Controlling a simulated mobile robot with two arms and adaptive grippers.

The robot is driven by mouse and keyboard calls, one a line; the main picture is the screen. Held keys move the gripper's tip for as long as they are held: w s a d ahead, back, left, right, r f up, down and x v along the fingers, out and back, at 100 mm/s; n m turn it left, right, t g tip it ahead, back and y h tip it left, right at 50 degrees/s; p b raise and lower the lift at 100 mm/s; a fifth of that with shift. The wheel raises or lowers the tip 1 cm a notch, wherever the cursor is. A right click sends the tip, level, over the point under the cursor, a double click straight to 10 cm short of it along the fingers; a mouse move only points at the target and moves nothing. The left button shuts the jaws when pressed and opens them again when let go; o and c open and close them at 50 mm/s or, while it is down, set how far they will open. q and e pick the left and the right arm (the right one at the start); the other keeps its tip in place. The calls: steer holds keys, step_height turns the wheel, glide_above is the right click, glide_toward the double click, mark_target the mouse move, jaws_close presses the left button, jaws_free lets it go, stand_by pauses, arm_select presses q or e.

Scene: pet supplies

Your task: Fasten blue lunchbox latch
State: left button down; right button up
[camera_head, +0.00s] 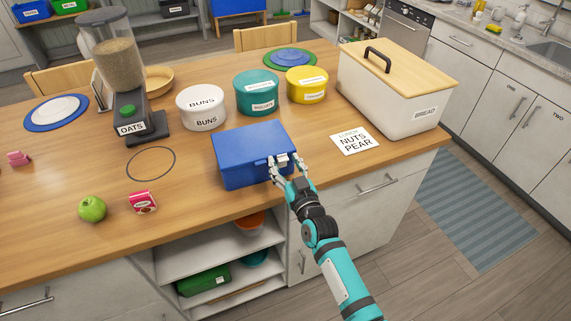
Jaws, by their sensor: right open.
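The blue lunchbox (249,150) stands on the wooden counter near its front edge, with its lid lying down. A small light latch (282,160) shows on its front side, toward the right. My right gripper (284,166) is open at the latch, with its fingers on either side of it. Whether the fingers touch the latch, and whether the latch is fastened, I cannot tell. My left gripper is not in view.
A card reading LUNCH, NUTS, PEAR (355,142) lies right of the lunchbox, before a bread bin (396,112). Round tubs (257,97) stand behind. A green apple (92,209) and a pink-red carton (142,202) sit left. Counter between apple and oats dispenser (135,115) is mostly clear.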

steer(key=shift+s+d, duration=0.1)
steer(key=shift+s, duration=0.1)
steer(key=v, duration=1.1)
steer(key=shift+s, duration=0.3)
steer(key=s+d+f+g+h, duration=0.1)
steer(key=s+d+f+g, duration=0.3)
steer(key=f, duration=0.8)
steer(key=s+f+g+h, duration=0.15)
steer(key=s+f, duration=0.45)
steer(key=f, duration=0.6)
steer(key=s+d+f+g, duration=0.1)
steer(key=s+f+g, duration=0.3)
steer(key=f, duration=0.8)
steer(key=s+d+f+g, duration=0.2)
steer(key=s+f, duration=0.3)
steer(key=s, duration=0.5)
steer(key=s+d+f+g+h+b, duration=0.1)
steer(key=s+d+f, duration=0.3)
steer(key=s, duration=0.6)
steer(key=s+d+f+g+h, duration=0.1)
steer(key=s+d+f+g, duration=0.3)
steer(key=s+f, duration=0.3)
steer(key=s, duration=0.3)
steer(key=shift+s+m+b, duration=0.25)
steer(key=shift+m+b, duration=0.05)
